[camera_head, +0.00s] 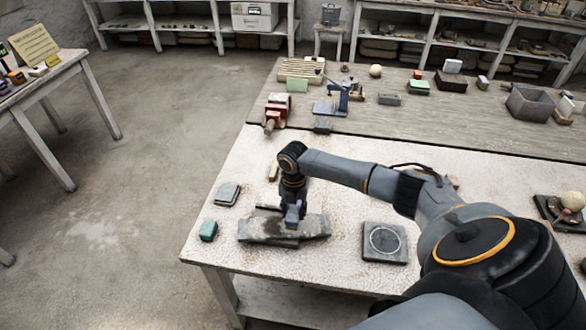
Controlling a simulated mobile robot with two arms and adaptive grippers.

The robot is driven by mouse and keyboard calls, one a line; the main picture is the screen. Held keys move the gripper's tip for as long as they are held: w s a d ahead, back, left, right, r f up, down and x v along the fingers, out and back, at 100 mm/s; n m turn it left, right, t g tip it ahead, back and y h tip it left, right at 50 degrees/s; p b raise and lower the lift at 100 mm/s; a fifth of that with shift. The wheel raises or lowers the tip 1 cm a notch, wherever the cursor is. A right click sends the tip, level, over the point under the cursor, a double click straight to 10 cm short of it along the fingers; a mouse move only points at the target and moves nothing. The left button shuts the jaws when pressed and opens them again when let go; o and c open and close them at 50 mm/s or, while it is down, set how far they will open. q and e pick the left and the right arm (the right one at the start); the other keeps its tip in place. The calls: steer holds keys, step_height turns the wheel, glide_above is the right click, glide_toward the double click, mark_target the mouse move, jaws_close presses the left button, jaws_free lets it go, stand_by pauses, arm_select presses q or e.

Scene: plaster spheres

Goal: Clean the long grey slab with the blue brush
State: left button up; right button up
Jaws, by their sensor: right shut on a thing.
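The long grey slab (314,227) lies on the pale worktable near its front left edge, with a dark patch on its top. My right gripper (293,212) points down over the middle of the slab. It is shut on a small blue-grey thing, which looks like the blue brush (292,219) and is mostly hidden by the fingers. The brush is at or just above the slab's top; I cannot tell if it touches. My left gripper is not in view.
A green block (208,230) and a grey block (227,194) stand left of the slab. A dark square plate with a ring (384,241) lies to its right. A red vise (276,112) and a blue tool (344,97) stand farther back.

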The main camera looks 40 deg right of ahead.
mark_target(291, 221)
steer(key=shift+s+a+r+p, duration=0.2)
steer(key=shift+s+a+p, duration=0.45)
steer(key=shift+p, duration=0.35)
steer(key=shift+s+a+f+p, duration=0.1)
steer(key=shift+s+a+p, duration=0.35)
steer(key=shift+s+a, duration=0.35)
steer(key=shift+a+f, duration=0.15)
steer(key=shift+a, duration=0.1)
steer(key=shift+d, duration=0.1)
steer(key=shift+w+d+b, duration=0.55)
steer(key=shift+d+b, duration=0.05)
steer(key=shift+b, duration=0.05)
steer(key=shift+w+d, duration=0.2)
steer(key=shift+d, duration=0.05)
steer(key=shift+w+d+b, duration=0.45)
steer(key=shift+d+b, duration=0.05)
steer(key=shift+b, duration=0.2)
steer(key=shift+w+d, duration=0.25)
